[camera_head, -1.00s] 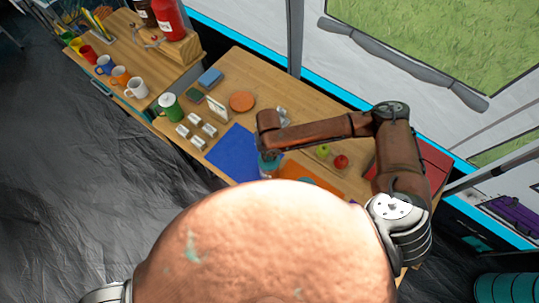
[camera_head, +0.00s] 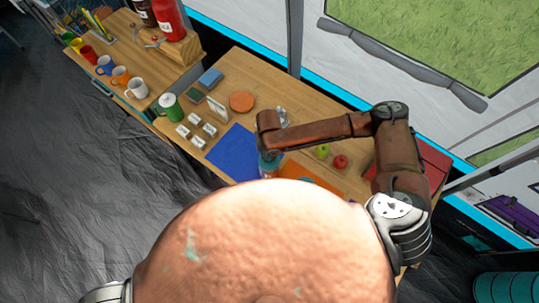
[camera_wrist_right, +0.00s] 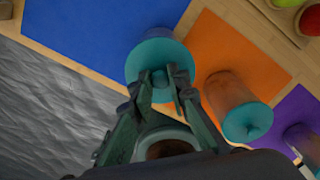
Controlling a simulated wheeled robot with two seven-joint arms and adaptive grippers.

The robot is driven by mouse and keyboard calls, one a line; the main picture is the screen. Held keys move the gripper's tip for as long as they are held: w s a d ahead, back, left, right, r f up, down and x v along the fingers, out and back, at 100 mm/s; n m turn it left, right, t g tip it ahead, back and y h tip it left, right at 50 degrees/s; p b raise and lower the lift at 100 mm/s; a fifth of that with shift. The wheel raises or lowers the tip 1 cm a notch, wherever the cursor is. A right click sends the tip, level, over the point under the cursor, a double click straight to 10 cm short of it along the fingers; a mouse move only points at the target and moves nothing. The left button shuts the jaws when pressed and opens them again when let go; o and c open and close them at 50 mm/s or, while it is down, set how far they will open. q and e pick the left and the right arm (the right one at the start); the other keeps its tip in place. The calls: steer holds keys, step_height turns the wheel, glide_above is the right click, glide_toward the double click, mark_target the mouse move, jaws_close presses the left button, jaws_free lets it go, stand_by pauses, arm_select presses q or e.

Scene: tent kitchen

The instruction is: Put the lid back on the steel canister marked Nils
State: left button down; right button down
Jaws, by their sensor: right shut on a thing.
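In the right wrist view, my right gripper (camera_wrist_right: 170,82) is shut on the small knob of a round teal lid (camera_wrist_right: 139,65). A bit of a greyish canister body (camera_wrist_right: 158,33) shows past the lid's far edge, beside the blue mat (camera_wrist_right: 95,25). I cannot tell whether the lid rests on that canister or hovers over it. In the head view, the right gripper (camera_head: 268,152) points down at the teal lid near the blue mat's right edge. No name mark is readable. My left gripper is not in view.
A teal-lidded canister (camera_wrist_right: 228,95) stands on the orange mat (camera_wrist_right: 205,42), and another (camera_wrist_right: 300,138) on the purple mat (camera_wrist_right: 290,108). Apples (camera_head: 340,161) lie on a board behind. Small blocks, a green mug (camera_head: 170,107) and an orange disc (camera_head: 242,101) stand left.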

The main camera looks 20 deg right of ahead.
steer(key=c, duration=1.8)
jaws_free()
steer(key=shift+o, duration=0.2)
steer(key=o, duration=0.5)
steer(key=shift+c, duration=0.2)
steer(key=shift+r+p, duration=3.55)
steer(key=shift+p, duration=0.15)
jaws_close()
